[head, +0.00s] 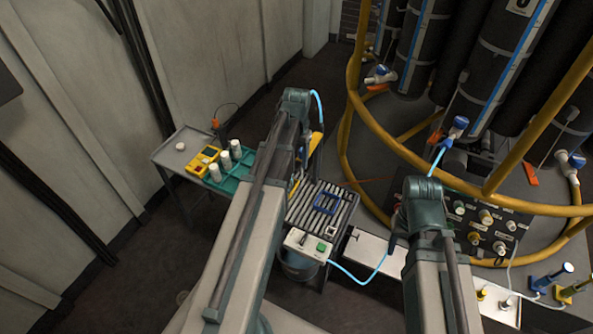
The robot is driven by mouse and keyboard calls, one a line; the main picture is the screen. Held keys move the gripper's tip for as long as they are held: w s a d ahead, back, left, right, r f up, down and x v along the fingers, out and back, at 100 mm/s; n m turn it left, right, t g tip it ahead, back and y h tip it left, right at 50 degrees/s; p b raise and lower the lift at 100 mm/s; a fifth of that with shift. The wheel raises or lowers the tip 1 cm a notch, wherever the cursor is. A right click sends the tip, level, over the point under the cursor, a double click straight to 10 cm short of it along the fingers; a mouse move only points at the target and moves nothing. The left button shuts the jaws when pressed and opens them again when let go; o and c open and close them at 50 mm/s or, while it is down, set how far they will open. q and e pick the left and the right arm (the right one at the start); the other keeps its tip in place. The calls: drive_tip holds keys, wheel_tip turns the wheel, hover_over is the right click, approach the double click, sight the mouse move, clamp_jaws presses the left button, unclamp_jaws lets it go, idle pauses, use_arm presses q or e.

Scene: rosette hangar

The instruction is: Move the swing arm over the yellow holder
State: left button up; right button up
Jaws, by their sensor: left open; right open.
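A small yellow holder (566,294) with a slanted post stands at the lower right edge, beside a similar blue holder (540,284). I cannot make out the swing arm for certain. My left gripper (300,172) hangs below my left arm near the roller table, mostly hidden by the arm. My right gripper (393,240) is beside my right arm, left of the black connector panel, and only a small part shows. Both are open, with nothing seen between the fingers, and both are well left of the yellow holder.
A side table (164,154) holds a green tray (233,178) with white cylinders. A yellow rail (357,92) rings black cylinders. The connector panel (466,238) lies right of my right arm.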

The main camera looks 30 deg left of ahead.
use_arm(q)
wheel_tip(320, 180, down, 2)
drive_tip(key=shift+b, duration=0.55)
drive_tip(key=shift+c, duration=0.3)
clamp_jaws()
idle(0.8)
